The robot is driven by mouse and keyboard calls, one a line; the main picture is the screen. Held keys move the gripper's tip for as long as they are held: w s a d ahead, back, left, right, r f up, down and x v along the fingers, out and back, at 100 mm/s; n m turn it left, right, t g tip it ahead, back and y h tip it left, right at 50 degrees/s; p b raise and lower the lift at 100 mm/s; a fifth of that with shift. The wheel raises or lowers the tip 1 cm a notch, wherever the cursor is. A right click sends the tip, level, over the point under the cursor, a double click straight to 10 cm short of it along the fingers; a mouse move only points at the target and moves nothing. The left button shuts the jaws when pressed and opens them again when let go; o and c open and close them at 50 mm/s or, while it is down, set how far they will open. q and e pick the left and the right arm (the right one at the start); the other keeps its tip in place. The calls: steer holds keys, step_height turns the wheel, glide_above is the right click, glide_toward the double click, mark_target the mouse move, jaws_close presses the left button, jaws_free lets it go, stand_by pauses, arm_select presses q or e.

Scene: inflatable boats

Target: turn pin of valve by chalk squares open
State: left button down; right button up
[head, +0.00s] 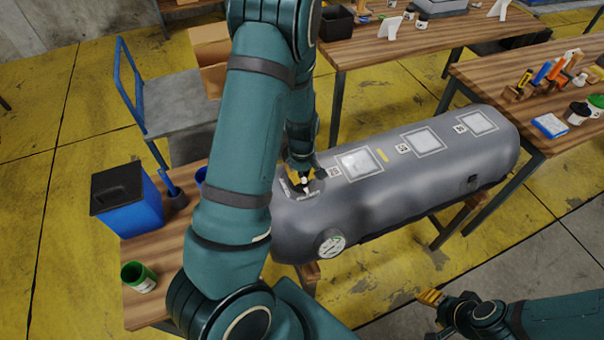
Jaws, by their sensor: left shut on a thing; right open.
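The grey inflatable tube (400,205) lies on a stand in the middle of the head view. Several pale chalk squares (423,141) run along its top. The valve (312,187) is at the tube's left end, beside the leftmost square. My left gripper (303,182) comes down on the valve and is shut on its pin. The pin itself is small and mostly hidden by the fingers. My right gripper (432,297) is open and empty at the lower right, in front of the tube and apart from it.
A round gauge (330,244) sits on the tube's near left side. A wooden table at left holds a blue bin (126,200) and a green cup (138,276). A blue-handled cart (180,110) stands behind. Tables with tools stand at the back and right (550,85).

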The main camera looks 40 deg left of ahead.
mark_target(302, 175)
arm_select(q)
steer(key=c, duration=1)
jaws_free()
step_height(302, 175, up, 12)
